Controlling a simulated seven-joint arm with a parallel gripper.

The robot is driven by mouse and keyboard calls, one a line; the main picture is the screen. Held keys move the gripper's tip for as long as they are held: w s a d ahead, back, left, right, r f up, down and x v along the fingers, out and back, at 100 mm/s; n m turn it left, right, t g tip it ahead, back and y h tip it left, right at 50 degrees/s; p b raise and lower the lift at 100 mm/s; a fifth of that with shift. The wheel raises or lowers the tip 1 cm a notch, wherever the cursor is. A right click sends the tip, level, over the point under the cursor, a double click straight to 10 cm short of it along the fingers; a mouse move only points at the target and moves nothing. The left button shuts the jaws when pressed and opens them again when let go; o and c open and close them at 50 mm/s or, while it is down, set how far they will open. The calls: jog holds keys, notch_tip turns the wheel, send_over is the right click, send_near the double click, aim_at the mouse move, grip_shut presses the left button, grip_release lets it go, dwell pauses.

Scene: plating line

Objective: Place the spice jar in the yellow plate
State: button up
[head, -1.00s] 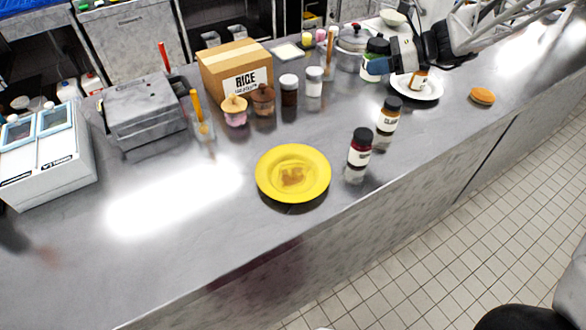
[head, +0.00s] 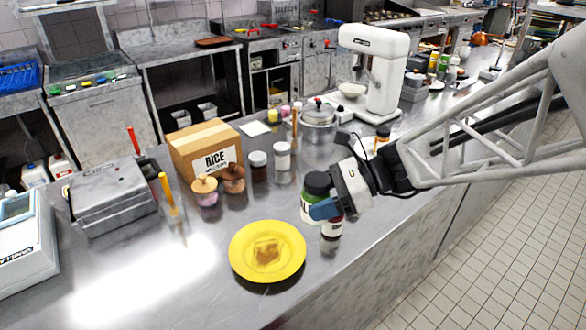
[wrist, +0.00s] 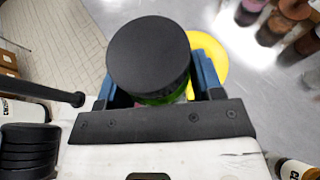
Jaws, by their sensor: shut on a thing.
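My gripper (head: 328,209) is shut on a green jar (head: 312,206) with a wide black lid, held upright above the counter. In the wrist view the black lid (wrist: 148,55) fills the space between the blue fingers, with a strip of green under it. The yellow plate (head: 237,262) lies on the counter to the lower left of my gripper, with a flat brownish patch in its middle. Its edge shows beside the lid in the wrist view (wrist: 213,62).
A rice box (head: 205,152), two lidded pots, and a brown jar (head: 259,172) and white jar (head: 282,162) stand behind the plate. A steel pot (head: 318,125) and white mixer (head: 375,68) are farther back. The counter's front edge runs close to the plate.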

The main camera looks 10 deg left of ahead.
jog(key=s+f+n+g, duration=0.1)
jog(key=s+f, duration=0.2)
jog(key=s, duration=1)
notch_tip(320, 180, down, 9)
jog(key=shift+a, duration=0.15)
jog(key=shift+r, duration=0.1)
send_over(276, 262)
jog(key=shift+w+f, duration=0.1)
jog(key=shift+f, duration=0.65)
dwell(0.4)
jog(key=shift+f, duration=1.75)
jog(key=shift+f, duration=0.1)
